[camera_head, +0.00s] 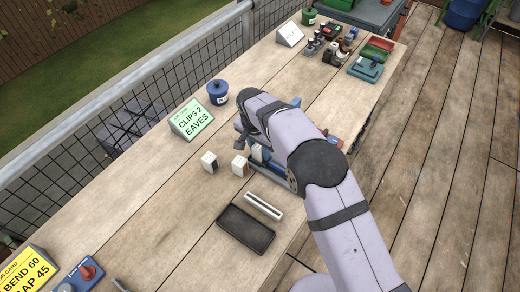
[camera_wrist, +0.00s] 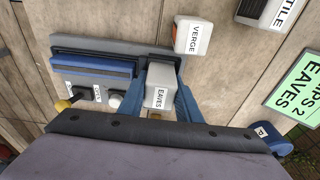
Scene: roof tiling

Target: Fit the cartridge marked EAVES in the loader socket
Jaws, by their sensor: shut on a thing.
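My gripper (camera_wrist: 161,88) has its two blue fingers shut on the light grey cartridge marked EAVES (camera_wrist: 160,98) in the wrist view. The cartridge's far end is at the dark grey end part of the loader (camera_wrist: 68,45), which has a long blue bar (camera_wrist: 95,66). I cannot tell whether the cartridge is seated in the socket or just above it. A white cartridge marked VERGE (camera_wrist: 191,38) stands close beside it. In the head view my arm hides most of the loader and gripper.
A white cartridge marked TILE (camera_wrist: 285,12) and a green card reading CLIPS 2 EAVES (camera_head: 192,119) are nearby. A blue jar (camera_head: 218,94) stands behind the card. Bare bench lies left of the tray.

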